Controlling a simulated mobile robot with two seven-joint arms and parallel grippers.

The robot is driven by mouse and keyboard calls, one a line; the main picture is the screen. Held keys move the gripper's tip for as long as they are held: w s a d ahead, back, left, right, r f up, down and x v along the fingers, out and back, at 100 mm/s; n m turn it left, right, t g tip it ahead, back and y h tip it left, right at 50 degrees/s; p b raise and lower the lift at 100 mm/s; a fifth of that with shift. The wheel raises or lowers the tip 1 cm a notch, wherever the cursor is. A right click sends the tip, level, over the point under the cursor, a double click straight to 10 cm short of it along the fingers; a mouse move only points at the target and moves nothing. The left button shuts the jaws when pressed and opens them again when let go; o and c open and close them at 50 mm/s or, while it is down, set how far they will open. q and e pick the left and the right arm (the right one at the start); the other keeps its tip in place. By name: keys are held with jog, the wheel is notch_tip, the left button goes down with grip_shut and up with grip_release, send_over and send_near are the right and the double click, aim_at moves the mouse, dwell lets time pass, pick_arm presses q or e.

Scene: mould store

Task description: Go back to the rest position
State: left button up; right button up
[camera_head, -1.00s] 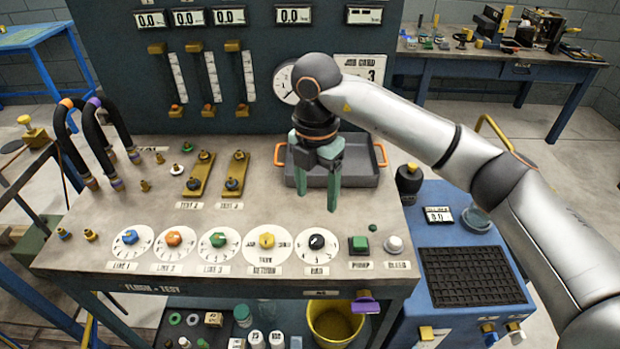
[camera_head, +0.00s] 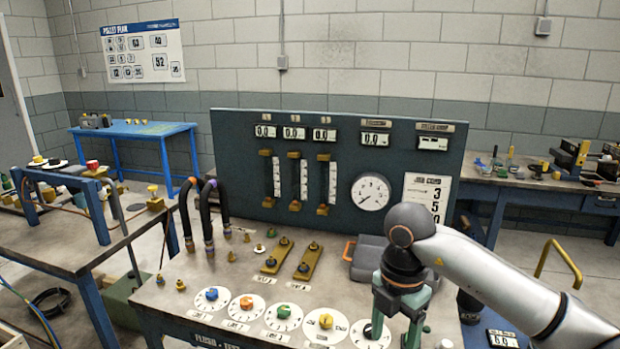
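My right gripper (camera_head: 395,333) hangs over the front right part of the test bench, its arm coming in from the right edge. Its two green fingers point down with a gap between them, and I see nothing held there. The fingertips are close to the bottom edge of the picture, above the right end of the dial row. They partly cover the black knob (camera_head: 373,328). My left arm and gripper are not in view.
The bench (camera_head: 215,268) carries a tall gauge panel (camera_head: 236,160), two black hoses (camera_head: 185,215) and several dials, including one with a blue knob (camera_head: 212,294). A side table (camera_head: 65,222) stands left, a blue table (camera_head: 130,130) behind it. Another workbench (camera_head: 540,185) is back right.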

jog(key=s+a+f+n+g+y, duration=0.35)
jog(key=s+a+y, duration=0.35)
jog(key=a, duration=0.6)
jog(key=s+a+r+y+p, duration=0.1)
jog(key=s+a+r+y, duration=0.3)
jog(key=a+r+y, duration=0.5)
jog(key=w+d+f+m+t+y, duration=0.3)
jog(key=w+d+m+t+y, duration=0.2)
jog(key=m+t, duration=0.7)
jog(key=w+d+f+m+t+h+p, duration=0.1)
jog(key=w+d+f+m+t+h, duration=0.1)
jog(key=d+f+m+t+h, duration=0.8)
pick_arm(q)
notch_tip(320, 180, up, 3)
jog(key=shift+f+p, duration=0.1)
jog(key=shift+p, duration=0.3)
pick_arm(e)
jog(key=s+d+f+m+g+h, duration=0.2)
jog(key=s+d+f+g+h, duration=0.2)
jog(key=s+f, duration=0.4)
jog(key=s+d+f+m+g+h, duration=0.3)
jog(key=s+f, duration=0.5)
jog(key=f, duration=0.4)
jog(key=d+g+h, duration=0.1)
jog(key=d+g, duration=0.1)
jog(key=d, duration=0.1)
jog(key=shift+f+h, duration=0.3)
